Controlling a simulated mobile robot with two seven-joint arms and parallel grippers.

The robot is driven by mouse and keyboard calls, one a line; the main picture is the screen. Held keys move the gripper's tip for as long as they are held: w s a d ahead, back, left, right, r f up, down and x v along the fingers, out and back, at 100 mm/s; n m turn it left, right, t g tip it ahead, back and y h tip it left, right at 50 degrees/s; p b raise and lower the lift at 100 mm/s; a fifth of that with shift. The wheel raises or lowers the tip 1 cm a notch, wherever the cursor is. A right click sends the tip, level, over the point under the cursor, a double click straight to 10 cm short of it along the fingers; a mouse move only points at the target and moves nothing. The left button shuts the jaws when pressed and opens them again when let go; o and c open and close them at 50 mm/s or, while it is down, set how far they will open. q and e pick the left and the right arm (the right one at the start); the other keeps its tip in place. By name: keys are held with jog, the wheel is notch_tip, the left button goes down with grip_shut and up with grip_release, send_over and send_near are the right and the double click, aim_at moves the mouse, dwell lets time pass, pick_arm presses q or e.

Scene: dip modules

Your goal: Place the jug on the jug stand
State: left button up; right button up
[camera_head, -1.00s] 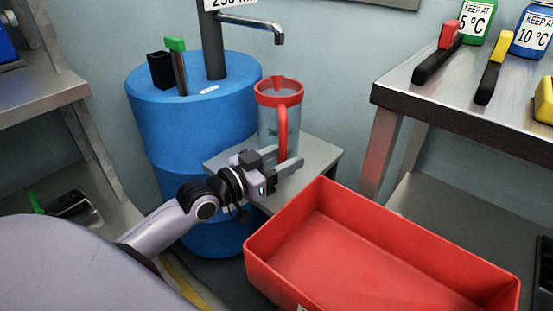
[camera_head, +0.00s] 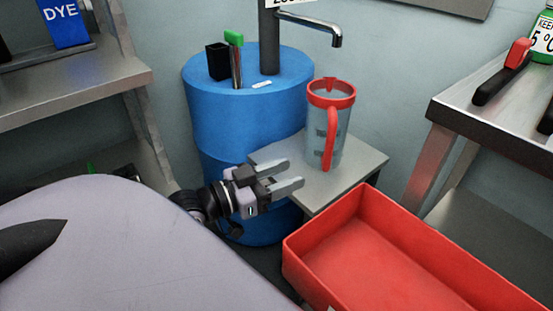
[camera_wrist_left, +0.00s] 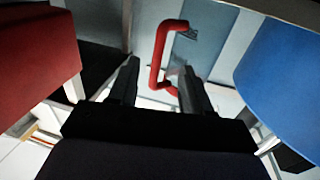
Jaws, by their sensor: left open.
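The jug (camera_head: 345,125), clear with a red rim and red handle, stands upright on a small grey stand (camera_head: 368,165) under the tap. My left gripper (camera_head: 295,174) is open and empty, to the left of the jug and apart from it, at the stand's near left edge. In the left wrist view the jug's red handle (camera_wrist_left: 156,55) shows beyond and between the open fingers (camera_wrist_left: 160,68). Part of the jug's clear body (camera_wrist_left: 205,45) shows behind the handle. My right gripper is not in view.
A blue drum (camera_head: 235,125) with a tap (camera_head: 335,40) stands behind the stand. A red bin (camera_head: 400,265) sits close in front. A steel bench (camera_head: 495,125) is at right, a shelf (camera_head: 80,85) at left.

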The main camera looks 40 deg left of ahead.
pick_arm(q)
jog(key=shift+s+a, duration=0.2)
jog(key=shift+s, duration=0.5)
